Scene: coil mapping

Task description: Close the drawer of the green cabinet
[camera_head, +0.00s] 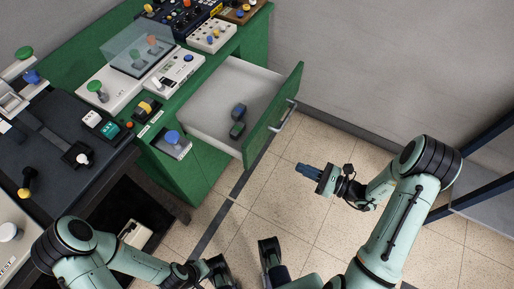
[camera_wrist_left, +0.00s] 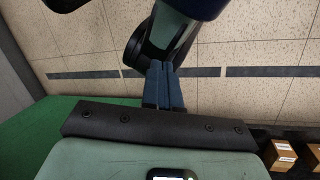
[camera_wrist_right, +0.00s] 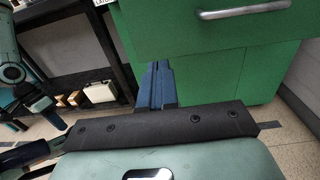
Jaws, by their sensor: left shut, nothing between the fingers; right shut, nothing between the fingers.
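The green cabinet (camera_head: 180,172) stands at the upper left of the head view. Its drawer (camera_head: 215,105) is pulled out, with a pale interior, a green front (camera_head: 275,115) and a metal handle (camera_head: 284,115). My right gripper (camera_head: 306,169) is shut and empty, in front of the drawer, apart from it to the lower right. The right wrist view shows the drawer's front and handle (camera_wrist_right: 243,10) above my shut fingers (camera_wrist_right: 155,85). My left gripper (camera_wrist_left: 163,88) is shut and empty over the floor in the left wrist view; its fingertips are hard to make out in the head view.
Control boxes with knobs (camera_head: 180,70) crowd the cabinet top. A dark table (camera_head: 60,130) stands at left. A grey wall (camera_head: 380,60) is behind, a blue-framed rack (camera_head: 480,185) at right. Tiled floor (camera_head: 265,205) before the drawer is clear.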

